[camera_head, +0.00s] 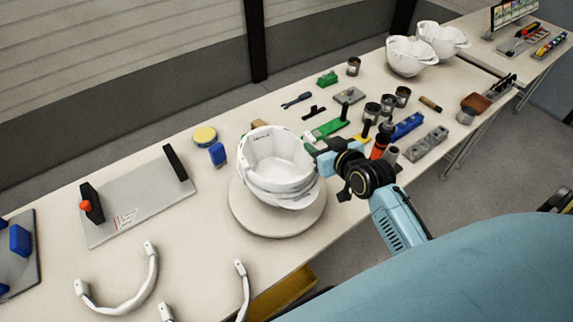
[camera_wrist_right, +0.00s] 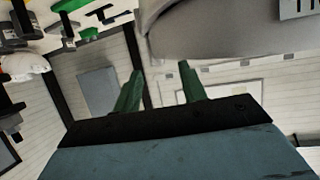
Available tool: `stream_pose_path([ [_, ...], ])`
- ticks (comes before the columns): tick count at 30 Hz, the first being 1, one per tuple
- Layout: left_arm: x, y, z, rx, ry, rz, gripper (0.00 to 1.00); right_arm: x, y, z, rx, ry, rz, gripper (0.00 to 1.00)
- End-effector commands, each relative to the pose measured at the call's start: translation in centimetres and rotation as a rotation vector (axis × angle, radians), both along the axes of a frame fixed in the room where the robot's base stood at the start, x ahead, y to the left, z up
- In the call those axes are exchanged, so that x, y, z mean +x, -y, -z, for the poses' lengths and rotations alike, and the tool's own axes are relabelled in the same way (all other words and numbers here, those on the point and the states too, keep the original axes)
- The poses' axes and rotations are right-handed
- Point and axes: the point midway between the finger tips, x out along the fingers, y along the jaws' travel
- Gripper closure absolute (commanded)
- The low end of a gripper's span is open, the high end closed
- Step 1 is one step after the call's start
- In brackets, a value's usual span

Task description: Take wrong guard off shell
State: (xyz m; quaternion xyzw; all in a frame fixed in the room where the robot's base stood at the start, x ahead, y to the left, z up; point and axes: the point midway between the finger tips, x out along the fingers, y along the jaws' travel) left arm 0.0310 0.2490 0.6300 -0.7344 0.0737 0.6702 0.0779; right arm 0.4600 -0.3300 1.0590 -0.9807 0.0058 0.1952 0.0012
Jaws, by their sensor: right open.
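A white helmet shell (camera_head: 280,158) sits open side up on a round pale stand (camera_head: 252,219) in the middle of the table. A white curved band (camera_head: 283,190) shows around its lower front; I cannot tell for certain that it is a guard. My right gripper (camera_head: 314,153) is at the shell's right side, close to its rim. In the right wrist view its two green fingers (camera_wrist_right: 160,82) are apart with nothing between them, and the pale shell (camera_wrist_right: 210,28) is just beyond the fingertips. Contact cannot be told. My left gripper is not in view.
Loose white curved guards (camera_head: 140,293) lie at the front left, beside a grey plate (camera_head: 140,203) with black uprights. Cans (camera_head: 387,104), an orange-black tool (camera_head: 381,140) and blocks crowd the right. More white shells (camera_head: 407,57) stand at the far end.

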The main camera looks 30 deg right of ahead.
Motion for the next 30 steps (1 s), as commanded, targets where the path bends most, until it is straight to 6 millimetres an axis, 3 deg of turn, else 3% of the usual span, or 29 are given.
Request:
stream_pose_path([
  [9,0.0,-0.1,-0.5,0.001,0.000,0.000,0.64,3.9,0.3,1.1,0.001,0.002,0.000,0.58],
  [20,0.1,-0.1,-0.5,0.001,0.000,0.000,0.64,4.5,0.3,1.5,0.000,0.000,0.001,0.58],
  [30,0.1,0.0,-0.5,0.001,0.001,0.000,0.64,4.5,0.3,1.5,0.000,0.000,0.001,1.00],
])
